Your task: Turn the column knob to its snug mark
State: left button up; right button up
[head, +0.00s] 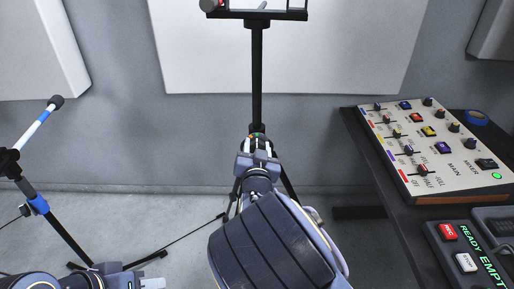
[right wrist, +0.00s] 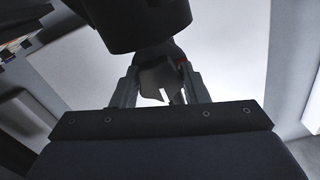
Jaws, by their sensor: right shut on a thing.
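The black column (head: 257,75) of the stand rises upright in the middle of the head view. A dark collar (head: 257,128) sits on it just above my right gripper (head: 258,150). My right gripper is shut on the column knob, which is mostly hidden by the fingers and wrist in the head view. In the right wrist view a grey piece (right wrist: 160,78) shows between the two fingers, with a small red spot beside it. The snug mark cannot be made out. My left gripper (head: 155,273) is low at the left, apart from the stand, open and empty.
A mixer panel (head: 440,150) with sliders and knobs lies on a dark desk at the right, with a blue tape roll (head: 475,117). White panels (head: 330,50) hang behind.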

jog(key=n+p, duration=0.1)
jog(key=n, duration=0.2)
jog(key=shift+n, duration=0.4)
jog(key=shift+n+p, duration=0.6)
jog(key=shift+n, duration=1.3)
jog(key=o, duration=1)
jog(key=shift+c, duration=0.2)
jog(key=s, duration=0.8)
